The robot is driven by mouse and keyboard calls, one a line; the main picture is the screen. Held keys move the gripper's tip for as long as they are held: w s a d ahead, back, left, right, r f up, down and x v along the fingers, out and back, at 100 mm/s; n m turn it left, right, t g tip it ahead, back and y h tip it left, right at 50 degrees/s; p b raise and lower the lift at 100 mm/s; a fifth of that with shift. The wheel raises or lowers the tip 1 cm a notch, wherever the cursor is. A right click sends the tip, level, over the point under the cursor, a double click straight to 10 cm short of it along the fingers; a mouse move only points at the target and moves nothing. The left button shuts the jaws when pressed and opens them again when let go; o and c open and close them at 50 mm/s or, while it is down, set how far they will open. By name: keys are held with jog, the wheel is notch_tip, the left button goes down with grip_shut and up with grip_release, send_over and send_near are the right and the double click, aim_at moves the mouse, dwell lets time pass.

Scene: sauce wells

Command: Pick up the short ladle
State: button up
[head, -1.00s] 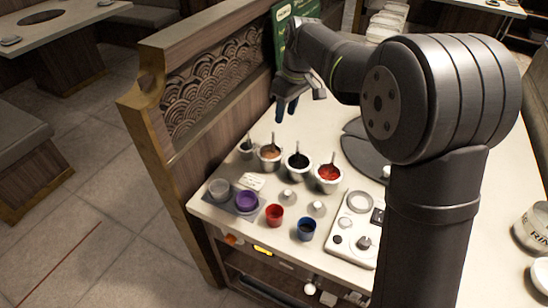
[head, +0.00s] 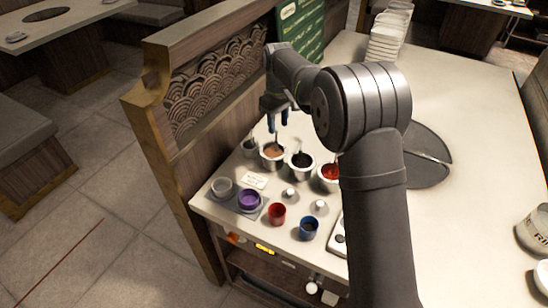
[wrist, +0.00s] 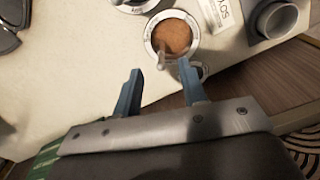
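Several sauce wells stand in a row on the counter, each with a thin ladle handle sticking up. They are a small dark well (head: 250,149), a brown sauce well (head: 272,155), a black sauce well (head: 301,163) and a red sauce well (head: 328,175). I cannot tell for sure which ladle is the short one. My gripper (head: 278,125) is open and empty above the brown well, fingers pointing down. In the wrist view, the brown well (wrist: 172,36) lies just beyond the fingertips, and its ladle handle (wrist: 162,52) points towards the camera.
A carved wooden partition (head: 215,90) rises close to the left of my gripper. A label card (head: 255,180) lies before the wells.

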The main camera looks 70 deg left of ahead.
aim_at(277, 140)
jog(key=f, duration=0.7)
jog(key=shift+s+a+f, duration=0.1)
jog(key=shift+s+a, duration=0.05)
jog(key=shift+a, duration=0.1)
jog(key=shift+c, duration=0.4)
grip_shut()
